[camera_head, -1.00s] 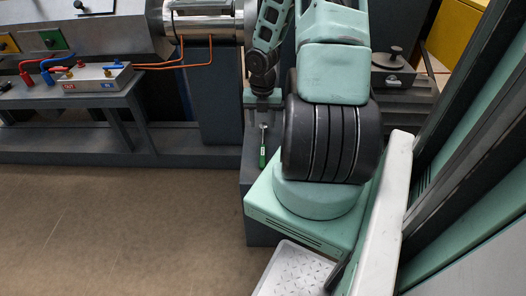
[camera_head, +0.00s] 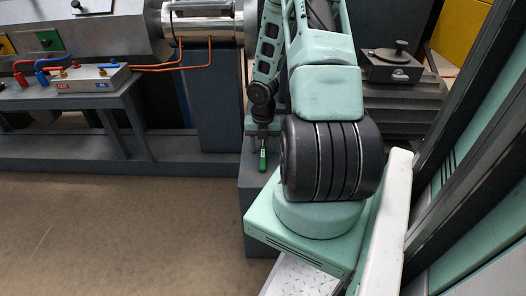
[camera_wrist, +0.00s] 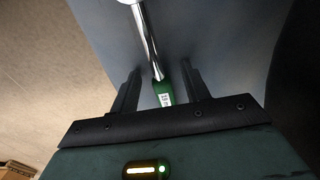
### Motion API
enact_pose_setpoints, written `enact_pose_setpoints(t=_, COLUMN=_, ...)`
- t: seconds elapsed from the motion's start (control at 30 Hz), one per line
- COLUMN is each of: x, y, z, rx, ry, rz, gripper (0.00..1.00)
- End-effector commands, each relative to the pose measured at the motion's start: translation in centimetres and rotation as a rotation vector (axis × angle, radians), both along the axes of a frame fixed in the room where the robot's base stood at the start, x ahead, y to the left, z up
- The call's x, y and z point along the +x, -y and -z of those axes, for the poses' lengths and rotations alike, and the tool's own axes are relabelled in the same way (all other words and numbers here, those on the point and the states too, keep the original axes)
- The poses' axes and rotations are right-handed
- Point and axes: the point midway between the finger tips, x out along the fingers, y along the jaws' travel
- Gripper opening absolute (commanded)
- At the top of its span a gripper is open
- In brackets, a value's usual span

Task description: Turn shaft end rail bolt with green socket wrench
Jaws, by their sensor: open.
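The green socket wrench (camera_head: 262,160) lies on the grey block (camera_head: 256,220) below my arm; its green handle shows in the head view. In the wrist view, its green handle (camera_wrist: 165,95) sits between my fingers and its bright steel shaft (camera_wrist: 147,38) runs away toward the top of the picture. My gripper (camera_wrist: 160,67) is open, with one finger on each side of the wrench and gaps between. I cannot tell how far above the surface the fingertips are. In the head view, my wrist hides the wrench's shaft. I cannot make out the shaft end rail bolt.
A grey bench (camera_head: 75,100) at the left holds a metal box (camera_head: 92,79) with red and blue fittings. Orange hoses (camera_head: 180,63) run to the steel cylinder above. A dark machine block (camera_head: 395,68) stands at the right. The floor at lower left is clear.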

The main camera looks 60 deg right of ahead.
Motion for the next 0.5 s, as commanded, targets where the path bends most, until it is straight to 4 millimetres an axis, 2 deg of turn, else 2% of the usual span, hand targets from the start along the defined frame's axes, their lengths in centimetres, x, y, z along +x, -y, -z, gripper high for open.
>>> enact_pose_setpoints(t=0.1, x=0.01, y=0.0, z=-0.14, rx=0.0, ry=0.0, rz=0.0, gripper=0.44)
enact_pose_setpoints(t=0.27, x=0.01, y=0.0, z=-0.15, rx=0.0, ry=0.0, rz=0.0, gripper=0.0)
enact_pose_setpoints(t=0.5, x=0.03, y=0.01, z=-0.19, rx=-0.001, ry=0.0, rz=0.0, gripper=0.0)
